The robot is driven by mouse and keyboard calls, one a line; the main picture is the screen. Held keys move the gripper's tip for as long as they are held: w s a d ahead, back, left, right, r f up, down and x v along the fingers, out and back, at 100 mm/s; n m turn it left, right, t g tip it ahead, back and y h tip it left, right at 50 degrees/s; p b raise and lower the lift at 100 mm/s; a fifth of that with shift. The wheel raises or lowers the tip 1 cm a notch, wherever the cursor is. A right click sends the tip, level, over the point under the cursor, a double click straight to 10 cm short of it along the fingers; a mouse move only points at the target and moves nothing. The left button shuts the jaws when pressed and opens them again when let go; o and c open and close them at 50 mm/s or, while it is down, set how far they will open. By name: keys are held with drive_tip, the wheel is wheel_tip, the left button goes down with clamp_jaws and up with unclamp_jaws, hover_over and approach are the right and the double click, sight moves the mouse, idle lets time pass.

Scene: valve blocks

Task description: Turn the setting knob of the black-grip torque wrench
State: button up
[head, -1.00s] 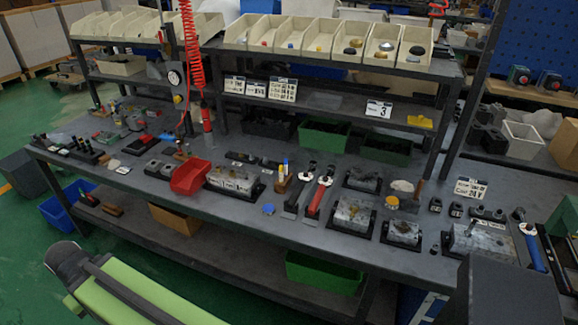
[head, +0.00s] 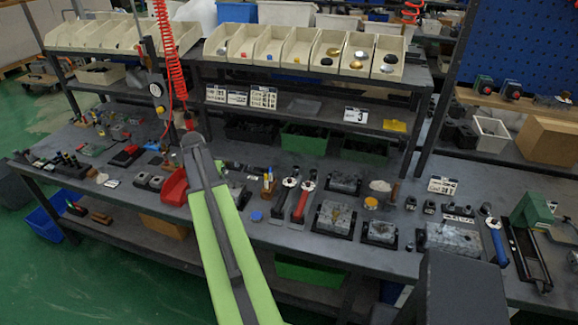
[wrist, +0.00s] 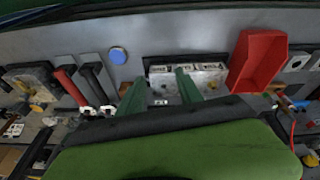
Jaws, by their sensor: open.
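The black-grip torque wrench (head: 281,207) lies on the bench in the head view, left of a red-grip wrench (head: 301,204). A pale round part with a dark top sits at its far end; I cannot tell for sure which part is the setting knob. In the wrist view the black grip (wrist: 96,80) is left of my gripper (wrist: 161,77), with the pale end below it. My gripper's two green fingers are apart and empty, over the edge of a grey metal block (wrist: 208,80). They do not touch the wrench. My arm hides part of the bench in the head view.
A red bin (head: 175,187) stands left of my arm and shows at right in the wrist view (wrist: 257,60). A blue disc (head: 256,216) lies near the wrench. More metal blocks (head: 336,217) lie to the right, below the shelf (head: 320,103). The bench's front strip is mostly clear.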

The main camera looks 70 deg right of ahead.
drive_tip(key=s+d+r+m+g+h+p, duration=0.1)
drive_tip(key=s+d+r+m, duration=0.2)
drive_tip(key=s+d, duration=0.6)
drive_tip(key=s+d+r+m+p, duration=0.2)
drive_tip(key=s+d+m, duration=0.1)
drive_tip(key=s+d, duration=0.55)
drive_tip(key=b, duration=1.7)
approach(289, 180)
drive_tip(key=x, duration=0.8)
drive_tip(key=shift+d+f, duration=0.1)
drive_tip(key=shift+p, duration=0.3)
clamp_jaws()
